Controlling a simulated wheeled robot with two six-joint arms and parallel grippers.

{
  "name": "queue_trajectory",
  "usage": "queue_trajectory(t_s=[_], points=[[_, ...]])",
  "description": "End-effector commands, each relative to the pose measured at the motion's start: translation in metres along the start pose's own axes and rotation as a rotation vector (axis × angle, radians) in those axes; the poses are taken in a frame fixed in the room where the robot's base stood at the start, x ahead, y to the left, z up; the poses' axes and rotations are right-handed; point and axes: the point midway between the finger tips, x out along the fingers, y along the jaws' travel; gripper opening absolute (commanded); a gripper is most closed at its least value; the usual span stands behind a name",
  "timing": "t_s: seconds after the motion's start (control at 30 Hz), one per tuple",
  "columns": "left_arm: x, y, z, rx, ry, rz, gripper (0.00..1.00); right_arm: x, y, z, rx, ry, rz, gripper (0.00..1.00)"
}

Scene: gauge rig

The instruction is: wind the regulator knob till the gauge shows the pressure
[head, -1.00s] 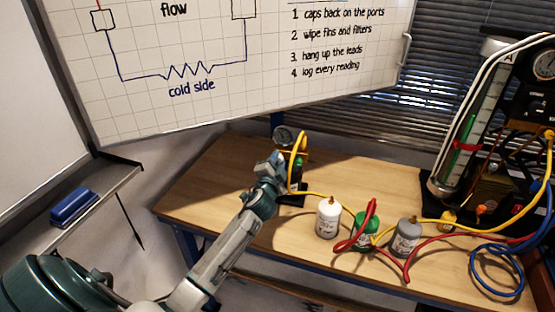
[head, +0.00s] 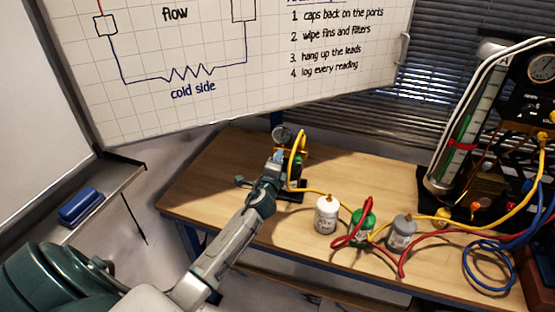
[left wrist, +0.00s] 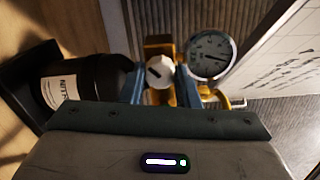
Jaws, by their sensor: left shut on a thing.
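The regulator knob (left wrist: 160,71) is white with a dark mark on its face. In the left wrist view it sits between the two blue fingers of my left gripper (left wrist: 161,88), which is shut on it. The round white gauge (left wrist: 211,56) is just right of the knob; its dark needle shows, but the figures are too small to read. In the head view the gauge (head: 282,135) stands at the far left of the bench, just beyond my left gripper (head: 279,157), and the knob is hidden. My right gripper is not in view.
A dark bottle (left wrist: 88,80) with a white label lies beside the knob in the left wrist view. A yellow hose (head: 313,190) runs from the rig. White (head: 327,216), green (head: 362,231) and grey (head: 404,236) canisters stand on the bench (head: 215,175). Its left part is mostly clear.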

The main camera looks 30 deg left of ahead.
Motion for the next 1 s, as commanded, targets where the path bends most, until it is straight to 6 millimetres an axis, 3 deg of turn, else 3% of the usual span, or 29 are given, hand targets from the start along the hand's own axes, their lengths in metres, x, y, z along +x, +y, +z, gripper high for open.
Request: queue_trajectory(t_s=[0.53, 0.57, 0.67, 1.0], points=[[-0.0005, 0.0020, -0.0003, 0.024, 0.001, 0.003, 0.05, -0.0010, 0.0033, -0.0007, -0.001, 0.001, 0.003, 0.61], [-0.0005, 0.0020, -0.0003, 0.024, 0.001, 0.003, 0.32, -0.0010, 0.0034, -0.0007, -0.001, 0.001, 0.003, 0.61], [-0.0005, 0.0017, -0.0003, 0.024, 0.000, 0.002, 0.50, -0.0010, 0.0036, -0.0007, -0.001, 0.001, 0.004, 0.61], [-0.0036, 0.0016, -0.0002, 0.024, 0.000, 0.001, 0.50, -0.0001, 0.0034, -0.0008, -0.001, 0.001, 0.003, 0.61]])
